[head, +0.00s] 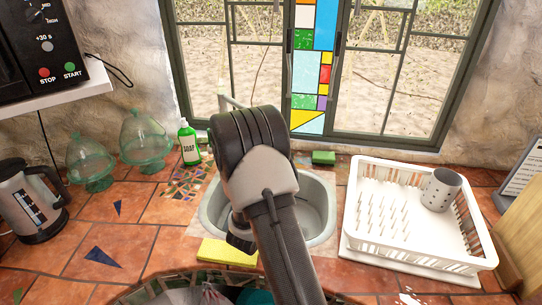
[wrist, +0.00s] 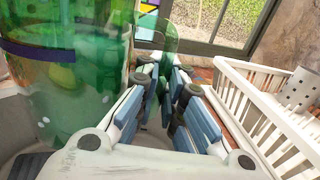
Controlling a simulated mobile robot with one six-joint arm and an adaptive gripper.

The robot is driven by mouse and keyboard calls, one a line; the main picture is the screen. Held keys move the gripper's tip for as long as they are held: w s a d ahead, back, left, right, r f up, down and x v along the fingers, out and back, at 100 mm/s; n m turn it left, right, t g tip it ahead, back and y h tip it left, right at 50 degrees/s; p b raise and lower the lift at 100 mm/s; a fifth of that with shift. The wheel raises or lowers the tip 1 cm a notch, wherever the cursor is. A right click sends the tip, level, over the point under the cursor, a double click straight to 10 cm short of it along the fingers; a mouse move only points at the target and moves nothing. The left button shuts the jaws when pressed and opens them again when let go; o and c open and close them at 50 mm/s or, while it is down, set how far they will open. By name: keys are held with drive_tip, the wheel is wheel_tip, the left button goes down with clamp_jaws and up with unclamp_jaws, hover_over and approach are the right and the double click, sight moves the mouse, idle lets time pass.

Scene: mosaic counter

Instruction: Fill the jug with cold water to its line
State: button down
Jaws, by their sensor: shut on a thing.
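The jug (wrist: 70,95) is clear green and fills the left of the wrist view. A dark line (wrist: 55,50) runs around its upper part. My gripper (wrist: 164,82) is shut on the jug's handle (wrist: 155,38), on the jug's right side. I cannot tell how much water is in the jug. In the head view my arm hides the gripper and the jug. The round sink (head: 322,208) lies behind and beside my arm. Part of a tap (head: 230,101) shows above the arm; its spout and lever are hidden.
A white dish rack (head: 365,245) with a grey holed cup (head: 440,190) stands right of the sink. A yellow cloth (head: 226,252) lies at the sink's front edge. A soap bottle (head: 189,145), glass domes (head: 145,140) and a kettle (head: 32,205) stand left. A green sponge (head: 323,158) lies behind.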

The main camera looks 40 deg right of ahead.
drive_tip(key=s, duration=0.1)
drive_tip(key=s+a, duration=0.1)
drive_tip(key=s, duration=0.2)
drive_tip(key=shift+s+a+r, duration=0.15)
drive_tip(key=shift+a, duration=0.25)
idle(0.4)
drive_tip(key=shift+s+a+r, duration=0.35)
drive_tip(key=shift+s, duration=0.4)
drive_tip(key=shift+s+a+r, duration=0.3)
drive_tip(key=shift+s+r, duration=0.05)
drive_tip(key=shift+s, duration=0.45)
drive_tip(key=shift+s+a+r, duration=0.35)
drive_tip(key=shift+s, duration=0.4)
